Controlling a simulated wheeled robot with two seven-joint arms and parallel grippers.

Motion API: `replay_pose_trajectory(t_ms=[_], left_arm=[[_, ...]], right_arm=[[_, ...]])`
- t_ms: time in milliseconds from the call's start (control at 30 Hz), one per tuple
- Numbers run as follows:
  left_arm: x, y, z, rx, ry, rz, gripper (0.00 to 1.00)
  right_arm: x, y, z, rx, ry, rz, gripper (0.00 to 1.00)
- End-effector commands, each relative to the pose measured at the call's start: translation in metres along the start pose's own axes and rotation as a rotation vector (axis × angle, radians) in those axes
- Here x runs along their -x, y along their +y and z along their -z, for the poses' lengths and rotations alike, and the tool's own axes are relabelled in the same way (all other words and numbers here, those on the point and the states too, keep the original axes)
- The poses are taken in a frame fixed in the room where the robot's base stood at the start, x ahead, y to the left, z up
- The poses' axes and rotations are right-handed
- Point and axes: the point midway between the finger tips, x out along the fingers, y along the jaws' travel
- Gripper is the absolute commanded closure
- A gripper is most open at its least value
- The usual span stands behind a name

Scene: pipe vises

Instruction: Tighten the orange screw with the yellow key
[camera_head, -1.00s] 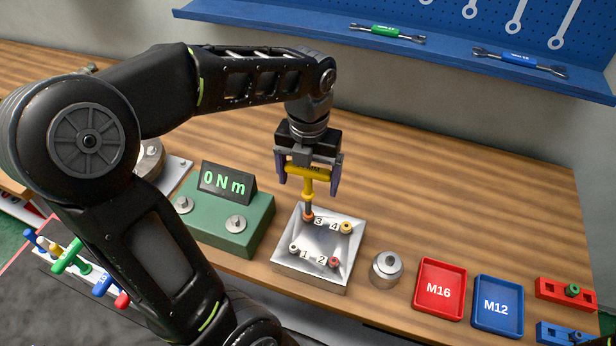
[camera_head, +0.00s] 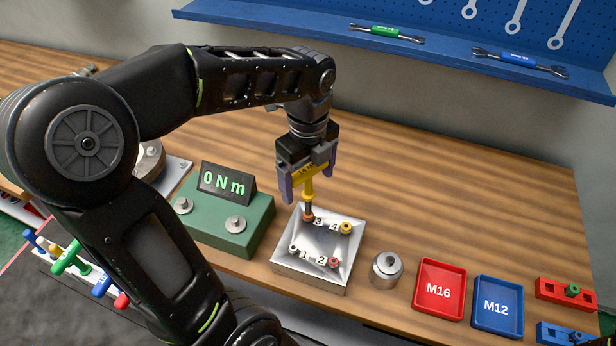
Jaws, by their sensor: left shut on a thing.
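My left gripper (camera_head: 307,186) is shut on the yellow key (camera_head: 310,183) by its wide handle, above the metal block. The key stands about upright with its shaft pointing down. Its dark tip meets the orange screw (camera_head: 308,217) beside the number 3, at the back left of the metal block (camera_head: 318,244). The tip hides part of the screw, so I cannot tell how deep it sits. A yellow screw (camera_head: 346,228) is beside number 4. A red screw (camera_head: 334,262) and a pale screw (camera_head: 294,248) are at the front. My right gripper is not in view.
A green torque tester (camera_head: 228,222) reading "0 Nm" stands left of the block. A metal cylinder (camera_head: 386,269), a red M16 tray (camera_head: 440,290) and a blue M12 tray (camera_head: 497,306) are to the right. A rack of coloured keys (camera_head: 80,268) is at the left. The table behind is clear.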

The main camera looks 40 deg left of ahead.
Motion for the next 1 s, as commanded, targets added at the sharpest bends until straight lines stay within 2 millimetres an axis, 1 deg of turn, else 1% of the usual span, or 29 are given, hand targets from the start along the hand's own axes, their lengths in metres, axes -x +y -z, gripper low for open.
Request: replay_pose_trajectory(t_ms=[67,167,500,600,733,1000], left_arm=[[0.0001,-0.0001,0.0,0.057,0.0,0.001,0.59],[-0.0001,-0.0001,0.0001,0.196,0.0,0.001,0.59],[-0.0004,0.0,0.0008,0.827,-0.001,0.002,0.59],[-0.0002,0.0,0.0009,0.962,-0.001,0.002,0.59],[0.0002,0.0,0.001,1.029,-0.001,0.002,0.59],[0.0003,-0.0001,0.0011,1.029,-0.001,0.002,0.59]], right_arm=[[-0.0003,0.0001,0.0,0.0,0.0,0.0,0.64],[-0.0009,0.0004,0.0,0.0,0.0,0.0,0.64],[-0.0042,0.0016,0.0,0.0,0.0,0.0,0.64],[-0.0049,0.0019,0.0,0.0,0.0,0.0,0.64],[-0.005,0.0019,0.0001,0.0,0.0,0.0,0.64],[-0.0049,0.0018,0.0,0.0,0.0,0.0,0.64]])
